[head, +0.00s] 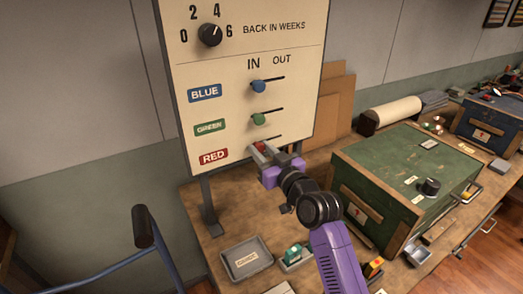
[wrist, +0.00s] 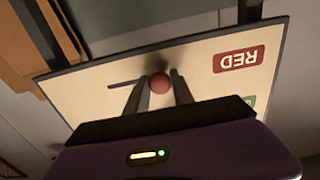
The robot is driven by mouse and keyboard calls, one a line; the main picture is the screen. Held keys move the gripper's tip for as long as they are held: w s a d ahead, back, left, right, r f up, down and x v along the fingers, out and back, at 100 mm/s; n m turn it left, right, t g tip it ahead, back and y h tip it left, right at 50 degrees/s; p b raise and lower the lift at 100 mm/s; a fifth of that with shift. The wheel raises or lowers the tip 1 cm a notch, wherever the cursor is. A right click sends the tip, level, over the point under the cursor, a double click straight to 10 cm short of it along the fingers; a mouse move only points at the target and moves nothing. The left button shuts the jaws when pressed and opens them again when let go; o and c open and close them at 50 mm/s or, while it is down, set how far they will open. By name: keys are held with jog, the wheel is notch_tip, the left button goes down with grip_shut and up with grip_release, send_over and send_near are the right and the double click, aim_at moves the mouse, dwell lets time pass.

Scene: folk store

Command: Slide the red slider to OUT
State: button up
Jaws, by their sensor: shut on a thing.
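The red slider knob (wrist: 160,84) is the lowest slider on the upright cream board (head: 235,45). My gripper (head: 262,151) is shut on the knob, with one finger on each side of it in the wrist view. The RED label (head: 213,157) is left of the knob in the head view; it shows upside down in the wrist view (wrist: 239,60). The dark slot (wrist: 122,83) runs on from the knob towards the OUT side. The knob is at the IN end. In the head view my gripper mostly hides it.
The blue slider knob (head: 258,87) and green slider knob (head: 258,119) sit above, under IN. A rotary dial (head: 210,35) is at the top of the board. A green chest (head: 400,160) stands right of my arm. A grey tray (head: 246,258) lies on the bench in front.

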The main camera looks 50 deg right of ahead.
jog(key=shift+s+d+f+b, duration=0.1)
jog(key=shift+s+d+b, duration=0.25)
jog(key=shift+d+b, duration=0.7)
jog(key=shift+s+d+r+b, duration=0.1)
jog(key=shift+s+d+b, duration=0.45)
jog(key=shift+d, duration=0.95)
jog(key=shift+s+d+f+b, duration=0.1)
jog(key=shift+s+d+b, duration=0.1)
jog(key=shift+d+b, duration=0.9)
jog(key=o, duration=1.1)
jog(key=shift+d, duration=0.1)
jog(key=shift+s, duration=0.1)
send_near(278, 137)
jog(key=shift+v, duration=1.4)
